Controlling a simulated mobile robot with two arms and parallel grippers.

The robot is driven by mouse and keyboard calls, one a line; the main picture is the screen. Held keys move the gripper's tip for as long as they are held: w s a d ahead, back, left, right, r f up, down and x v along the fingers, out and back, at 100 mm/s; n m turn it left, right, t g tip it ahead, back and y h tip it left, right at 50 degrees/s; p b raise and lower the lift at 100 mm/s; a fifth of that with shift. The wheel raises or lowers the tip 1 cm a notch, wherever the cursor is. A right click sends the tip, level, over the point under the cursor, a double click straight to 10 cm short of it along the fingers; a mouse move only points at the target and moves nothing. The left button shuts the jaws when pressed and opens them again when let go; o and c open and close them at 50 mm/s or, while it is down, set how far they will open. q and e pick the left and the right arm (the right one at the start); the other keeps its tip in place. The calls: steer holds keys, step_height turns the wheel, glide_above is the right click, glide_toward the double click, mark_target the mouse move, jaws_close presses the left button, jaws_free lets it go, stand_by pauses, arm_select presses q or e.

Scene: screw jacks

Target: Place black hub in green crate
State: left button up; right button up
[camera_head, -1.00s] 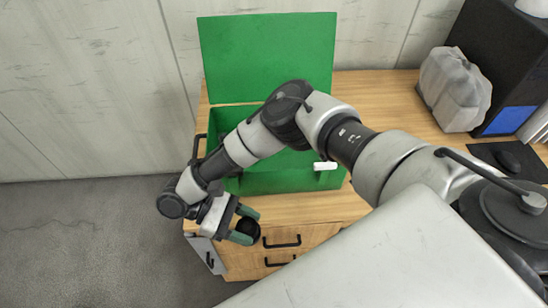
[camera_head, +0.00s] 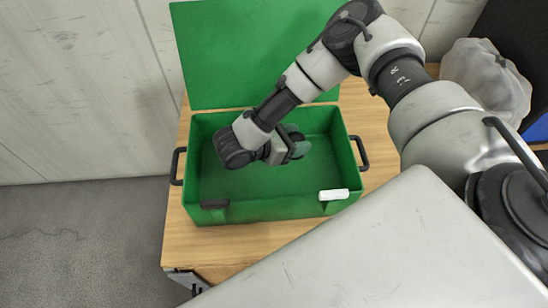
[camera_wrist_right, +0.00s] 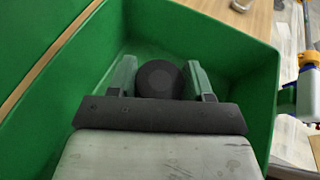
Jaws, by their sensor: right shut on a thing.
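The green crate (camera_head: 240,209) stands on a wooden cabinet in the head view, its lid (camera_head: 250,50) raised at the back. My right gripper (camera_head: 298,140) is inside the crate's outline, in the right half of its opening. In the right wrist view the gripper (camera_wrist_right: 162,80) is shut on the round black hub (camera_wrist_right: 160,78), with one finger on each side. The crate's green walls (camera_wrist_right: 235,30) surround them there. In the head view the hub is mostly hidden by the gripper. Its height above the crate floor is hard to tell. My left gripper is not in view.
The crate has dark side handles (camera_head: 178,166) and a white latch piece (camera_head: 334,194) on its front rim. A grey wrapped bundle (camera_head: 485,80) stands on the wooden top (camera_head: 380,135) to the right. The crate floor visible around the gripper looks clear.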

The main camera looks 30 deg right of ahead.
steer(key=f, duration=0.5)
steer(key=shift+s+a, duration=0.2)
steer(key=shift+s, duration=0.05)
steer(key=shift+f, duration=0.4)
step_height(320, 180, down, 3)
steer(key=shift+f+b, duration=0.1)
steer(key=shift+b, duration=0.2)
steer(key=shift+f, duration=0.3)
steer(key=o, duration=1)
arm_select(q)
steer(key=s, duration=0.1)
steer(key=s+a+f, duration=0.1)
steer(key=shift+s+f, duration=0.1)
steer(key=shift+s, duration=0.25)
arm_select(e)
steer(key=shift+o, duration=1.4)
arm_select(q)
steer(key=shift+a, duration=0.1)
